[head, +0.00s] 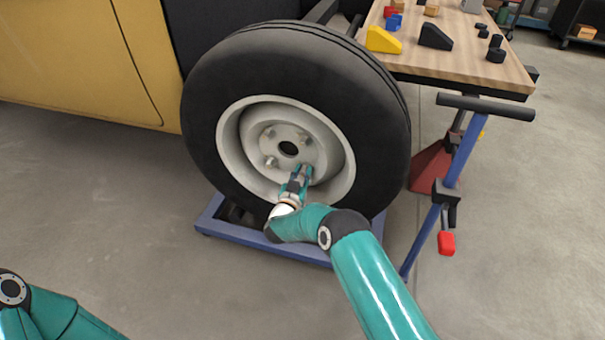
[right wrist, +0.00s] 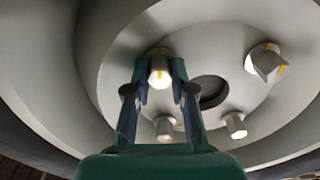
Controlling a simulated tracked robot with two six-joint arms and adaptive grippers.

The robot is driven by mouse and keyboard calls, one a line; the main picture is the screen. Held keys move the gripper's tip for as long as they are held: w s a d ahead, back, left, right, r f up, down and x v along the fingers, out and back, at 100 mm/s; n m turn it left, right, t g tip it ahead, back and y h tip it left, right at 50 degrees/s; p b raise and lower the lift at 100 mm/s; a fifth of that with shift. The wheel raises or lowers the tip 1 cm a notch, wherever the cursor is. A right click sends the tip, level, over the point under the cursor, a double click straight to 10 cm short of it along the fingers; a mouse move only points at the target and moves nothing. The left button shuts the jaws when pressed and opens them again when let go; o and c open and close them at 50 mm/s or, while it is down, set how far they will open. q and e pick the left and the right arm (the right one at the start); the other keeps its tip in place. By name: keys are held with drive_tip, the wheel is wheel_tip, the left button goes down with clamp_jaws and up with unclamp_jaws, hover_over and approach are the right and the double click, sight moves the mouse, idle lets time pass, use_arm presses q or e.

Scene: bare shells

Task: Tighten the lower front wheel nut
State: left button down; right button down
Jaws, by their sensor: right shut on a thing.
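The front wheel (head: 209,110) has a black tyre and a pale grey rim. Several wheel nuts sit around its dark centre hole. My right gripper (head: 303,172) reaches up to the hub at its lower right. In the right wrist view its two fingers are shut on the lower front wheel nut (right wrist: 160,76), a pale nut with a yellow mark. In the head view the fingers cover this nut. Other nuts with yellow marks show in the right wrist view, one large at the right (right wrist: 268,63). My left arm shows at the lower left; its gripper is out of view.
The wheel stands over a blue frame (head: 270,240) on the grey floor. A wooden table (head: 465,65) with coloured blocks stands behind at the right. A blue stand (head: 460,150) with a black bar is right of the wheel. A yellow body panel (head: 70,50) is at the left.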

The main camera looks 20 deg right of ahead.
drive_tip(key=m+b, duration=0.1)
drive_tip(key=m, duration=0.2)
drive_tip(key=m+b, duration=0.2)
drive_tip(key=m, duration=0.1)
drive_tip(key=shift+s+d+f+m+b, duration=0.1)
drive_tip(key=shift+f+m+b, duration=0.1)
drive_tip(key=shift+m+b, duration=0.1)
drive_tip(key=m+b, duration=0.1)
drive_tip(key=m, duration=0.1)
drive_tip(key=shift+m, duration=0.3)
drive_tip(key=shift+d+m+b, duration=0.1)
drive_tip(key=shift+m+b, duration=0.3)
drive_tip(key=shift+m, duration=0.5)
drive_tip(key=m, duration=0.6)
drive_tip(key=shift+s+d+f, duration=0.1)
drive_tip(key=shift+f, duration=0.1)
drive_tip(key=m, duration=0.7)
drive_tip(key=shift+f, duration=0.2)
